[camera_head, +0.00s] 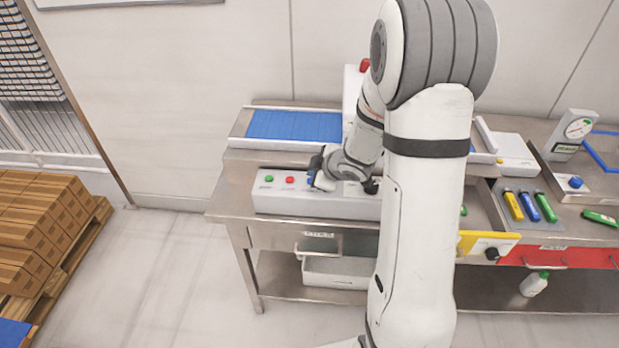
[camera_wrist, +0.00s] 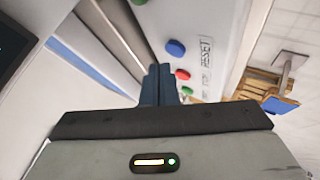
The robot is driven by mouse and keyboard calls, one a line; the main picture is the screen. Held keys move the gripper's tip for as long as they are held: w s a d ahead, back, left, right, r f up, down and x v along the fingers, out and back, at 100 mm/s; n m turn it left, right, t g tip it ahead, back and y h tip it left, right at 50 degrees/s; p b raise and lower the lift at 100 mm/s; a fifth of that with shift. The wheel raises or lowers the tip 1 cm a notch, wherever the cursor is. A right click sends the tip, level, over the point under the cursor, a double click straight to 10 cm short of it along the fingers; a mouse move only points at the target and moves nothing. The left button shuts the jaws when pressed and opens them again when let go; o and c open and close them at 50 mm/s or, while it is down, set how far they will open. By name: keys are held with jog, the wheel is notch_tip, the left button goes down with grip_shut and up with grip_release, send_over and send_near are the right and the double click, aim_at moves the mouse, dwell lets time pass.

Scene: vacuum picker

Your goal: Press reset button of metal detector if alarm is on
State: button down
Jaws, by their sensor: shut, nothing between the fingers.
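A grey control box (camera_head: 330,201) stands on the front of the steel table. It carries a green button (camera_head: 269,178), a red button (camera_head: 290,180) and a blue button (camera_head: 311,178). In the wrist view the blue button (camera_wrist: 176,47) sits beside the label "RESET", with the red button (camera_wrist: 183,75) and green button (camera_wrist: 188,91) below it. My gripper (camera_head: 317,178) is shut and empty, close by the blue button; I cannot tell whether they touch. Its fingertips (camera_wrist: 160,70) also show in the wrist view. A red lamp (camera_head: 364,65) tops the metal detector (camera_head: 351,88), mostly hidden by my arm; whether it is lit is unclear.
A blue conveyor belt (camera_head: 293,125) runs behind the control box. On the right are a yellow-fronted drawer (camera_head: 488,243), colored markers (camera_head: 530,206) and a dial gauge (camera_head: 578,129). Boxes on a pallet (camera_head: 40,230) stand at left. The floor between is clear.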

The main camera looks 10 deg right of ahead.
notch_tip(320, 180, up, 5)
jog(key=p, duration=0.5)
dwell(0.8)
jog(key=s+d+r+m+g+h+b, duration=0.1)
jog(key=s+d+r+m+h+b, duration=0.4)
jog(key=s+r+m, duration=0.4)
jog(key=s+a+m+g, duration=0.2)
jog(key=s+a, duration=0.1)
jog(key=s, duration=0.6)
jog(key=s+a+r+m+g+y+b, duration=0.1)
jog(key=s+a+m+g, duration=0.1)
jog(key=s, duration=0.8)
jog(key=shift+a+m, duration=0.4)
jog(key=shift+a, duration=0.15)
